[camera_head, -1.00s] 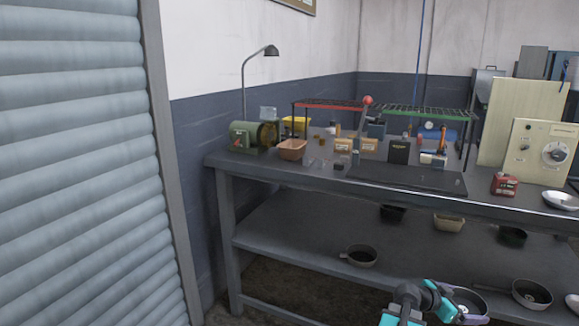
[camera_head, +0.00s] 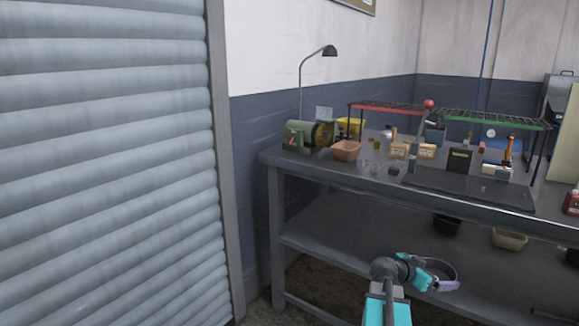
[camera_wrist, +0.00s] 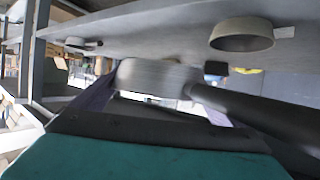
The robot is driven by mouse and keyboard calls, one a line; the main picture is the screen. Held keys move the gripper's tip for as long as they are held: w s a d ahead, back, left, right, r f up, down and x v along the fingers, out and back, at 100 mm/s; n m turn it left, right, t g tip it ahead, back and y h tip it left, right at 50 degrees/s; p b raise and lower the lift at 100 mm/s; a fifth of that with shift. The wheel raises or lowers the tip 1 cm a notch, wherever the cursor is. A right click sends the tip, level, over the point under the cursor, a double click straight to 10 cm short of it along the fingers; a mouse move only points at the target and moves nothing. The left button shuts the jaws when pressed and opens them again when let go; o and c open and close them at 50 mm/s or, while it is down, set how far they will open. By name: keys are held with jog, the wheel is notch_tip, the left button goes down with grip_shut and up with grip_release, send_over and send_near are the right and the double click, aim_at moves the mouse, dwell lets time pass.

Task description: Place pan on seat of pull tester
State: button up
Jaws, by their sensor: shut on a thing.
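My gripper (camera_head: 447,274), teal with dark purple fingers, is low in front of the bench in the head view. In the wrist view it is shut on a grey round pan (camera_wrist: 158,76), whose long dark handle (camera_wrist: 258,112) runs to the lower right. In the head view the held pan is hard to make out between the fingers. I cannot tell with certainty which thing is the pull tester; a lever with a red ball (camera_head: 428,104) rises at the back of the bench. The pan is apart from the bench.
The workbench (camera_head: 340,180) carries a brown bin (camera_head: 346,151), a green motor-like machine (camera_head: 308,137), small boxes and a dark plate (camera_head: 470,190). Its lower shelf (camera_head: 345,235) holds a cream tub (camera_head: 509,239). A shutter (camera_head: 105,160) stands left.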

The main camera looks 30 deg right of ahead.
jog(key=w+a+r+n+t+y, duration=0.1)
jog(key=w+a+r+n+t, duration=0.25)
jog(key=w+a, duration=1)
jog(key=w+a+r+n+t, duration=0.3)
jog(key=w+a+t, duration=0.1)
jog(key=w+a, duration=0.95)
jog(key=w+a+r+n+t+y, duration=0.2)
jog(key=w+a+r+n+y, duration=0.1)
jog(key=a, duration=0.9)
jog(key=w+a+r+n+t+y, duration=0.3)
jog(key=w+a+n+y, duration=0.2)
jog(key=a, duration=0.7)
jog(key=w+a+r+n+t+y, duration=0.2)
jog(key=w+a+r+n+y, duration=0.2)
jog(key=a, duration=0.7)
jog(key=shift+w+a+n+t, duration=0.35)
jog(key=shift+w+a+n, duration=0.1)
jog(key=shift+w, duration=0.35)
notch_tip(320, 180, up, 20)
jog(key=p, duration=2)
jog(key=shift+r, duration=0.2)
